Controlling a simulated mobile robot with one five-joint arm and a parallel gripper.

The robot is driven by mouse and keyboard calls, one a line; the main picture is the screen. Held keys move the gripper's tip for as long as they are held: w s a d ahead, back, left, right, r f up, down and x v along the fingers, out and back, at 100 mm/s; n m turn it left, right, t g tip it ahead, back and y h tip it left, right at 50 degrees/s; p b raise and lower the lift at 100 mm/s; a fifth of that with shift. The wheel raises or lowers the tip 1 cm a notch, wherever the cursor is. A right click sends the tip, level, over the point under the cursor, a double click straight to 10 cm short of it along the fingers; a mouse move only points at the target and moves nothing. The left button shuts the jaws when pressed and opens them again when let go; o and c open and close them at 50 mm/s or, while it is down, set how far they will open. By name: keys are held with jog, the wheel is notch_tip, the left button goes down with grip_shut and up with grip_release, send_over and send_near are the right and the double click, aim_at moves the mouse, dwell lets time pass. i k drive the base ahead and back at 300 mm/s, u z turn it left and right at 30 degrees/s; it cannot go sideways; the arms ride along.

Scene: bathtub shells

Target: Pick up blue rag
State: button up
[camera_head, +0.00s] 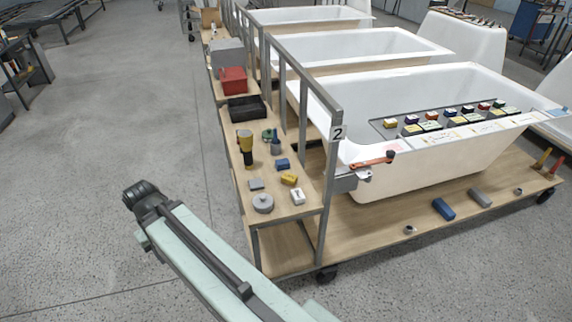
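A small blue piece (282,164) lies on the wooden side shelf (262,222), right of the yellow and black torch. A larger blue bundle (443,209) lies on the low wooden deck in front of the nearest tub. Both are too small to tell which is a rag. My pale green arm rises from the bottom of the view, left of the shelf and apart from it. Its dark upper end is over the floor. No gripper fingers can be made out.
The shelf also holds a yellow and black torch (246,148), a grey round part (263,203), a yellow block (289,179), a black tray (247,107) and a red bin (233,80). A metal frame post (331,200) stands at its right.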

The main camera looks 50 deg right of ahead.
aim_at(281, 164)
jog(key=z, duration=0.05)
jog(key=i, duration=0.95)
jog(key=u, duration=0.1)
